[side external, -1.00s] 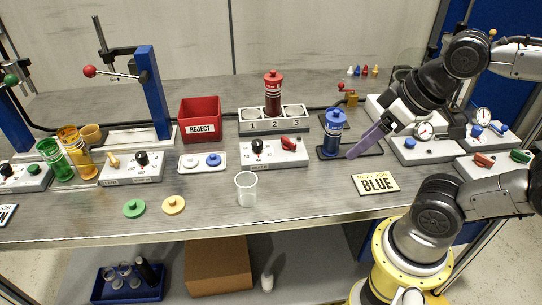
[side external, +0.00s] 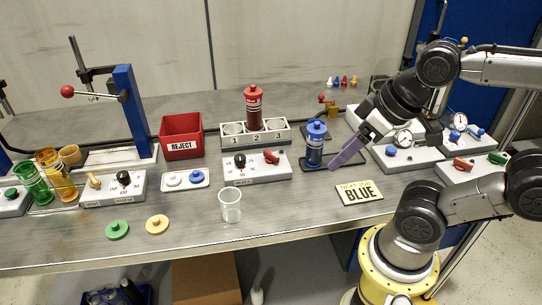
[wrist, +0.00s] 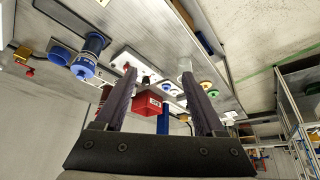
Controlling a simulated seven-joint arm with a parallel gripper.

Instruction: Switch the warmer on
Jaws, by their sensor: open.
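Which unit is the warmer is not clearly marked. A grey-white control box (side external: 257,171) with a black knob (side external: 239,161) and a red switch lever (side external: 271,157) stands in front of the numbered rack. The lever slants; its on or off labels are too small to read. My gripper (side external: 346,154), with long purple fingers, is open and empty, to the right of that box and beside the blue-capped bottle (side external: 316,146). In the wrist view, my gripper (wrist: 158,79) has its fingers wide apart with nothing between them close by.
A numbered rack (side external: 233,141) holds a red bottle (side external: 254,108). A red reject bin (side external: 181,152), a clear beaker (side external: 231,215) and a BLUE sign (side external: 359,202) stand around. Gauge boxes (side external: 405,165) are at right. The front middle of the bench is mostly clear.

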